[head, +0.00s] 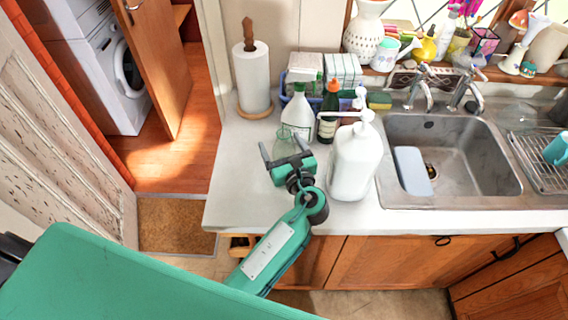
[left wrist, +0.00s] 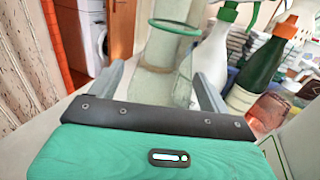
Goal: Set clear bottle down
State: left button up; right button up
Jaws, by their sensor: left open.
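The clear bottle (head: 283,141) is see-through with a green ring at its top. It appears to stand upright on the white counter, left of the white spray bottle, partly hidden by my gripper. In the left wrist view the clear bottle (left wrist: 165,78) shows between the two fingers, with a gap on each side. My left gripper (head: 281,147) is open around or just in front of it; its fingers (left wrist: 160,85) point toward the back of the counter. The bottle's base is hidden behind the gripper. My right gripper is not in view.
A white spray bottle (head: 298,115), a dark bottle with an orange cap (head: 328,112) and a large white pump jug (head: 354,162) stand close on the right. A paper towel roll (head: 252,78) stands behind. The counter's left front (head: 238,185) is clear. A sink (head: 450,150) lies right.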

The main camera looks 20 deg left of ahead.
pick_arm(q)
jog(key=shift+c, duration=0.2)
jog(key=c, duration=1.1)
jog(key=shift+r, duration=0.1)
